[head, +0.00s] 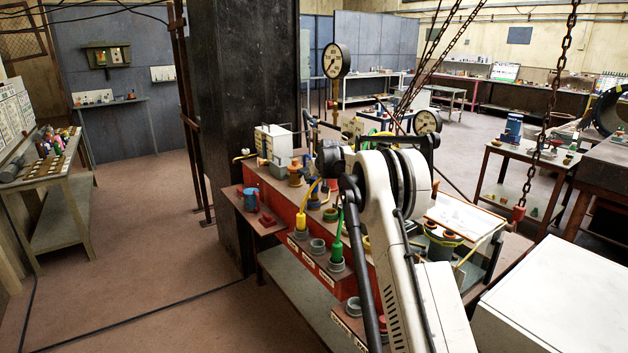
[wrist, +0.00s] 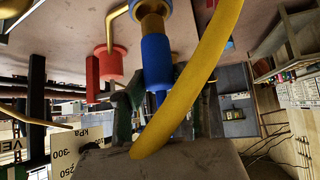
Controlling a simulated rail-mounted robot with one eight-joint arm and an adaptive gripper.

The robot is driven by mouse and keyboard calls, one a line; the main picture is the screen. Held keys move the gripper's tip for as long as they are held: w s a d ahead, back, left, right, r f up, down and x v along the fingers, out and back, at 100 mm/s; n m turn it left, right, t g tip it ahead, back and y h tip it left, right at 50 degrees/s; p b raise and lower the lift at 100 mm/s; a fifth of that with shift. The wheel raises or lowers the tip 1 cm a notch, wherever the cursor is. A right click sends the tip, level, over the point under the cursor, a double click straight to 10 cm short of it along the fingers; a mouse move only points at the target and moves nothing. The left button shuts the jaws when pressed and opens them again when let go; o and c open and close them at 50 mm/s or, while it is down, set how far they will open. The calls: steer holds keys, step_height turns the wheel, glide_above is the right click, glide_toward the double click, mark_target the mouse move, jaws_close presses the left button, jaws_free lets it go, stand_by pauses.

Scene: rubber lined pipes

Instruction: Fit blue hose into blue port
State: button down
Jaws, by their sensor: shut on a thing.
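In the wrist view, the blue hose's end (wrist: 157,62) is a blue cylinder with a tan-brown section above it. Its narrower blue lower part runs down between the dark fingers of my gripper (wrist: 163,108), which is shut on it. A thick yellow hose (wrist: 195,75) crosses in front and hides part of the fingers. In the head view, my gripper (head: 330,158) is above the red bench, mostly hidden by my own arm. A blue piece (head: 314,200) shows below it. I cannot tell which fitting is the blue port.
A green plug (head: 337,245) stands in a grey socket on the red bench front (head: 318,270), near empty grey rings. A blue cup (head: 250,199) and red block (head: 267,219) sit on the left shelf. Pressure gauges (head: 336,60) rise behind. A chain (head: 548,120) hangs at right.

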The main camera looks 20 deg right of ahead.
mark_target(315, 184)
steer(key=shift+f+b, duration=1)
steer(key=shift+f, duration=0.65)
steer(key=c, duration=1.3)
jaws_free()
steer(key=v, duration=1.2)
steer(key=shift+r, duration=0.1)
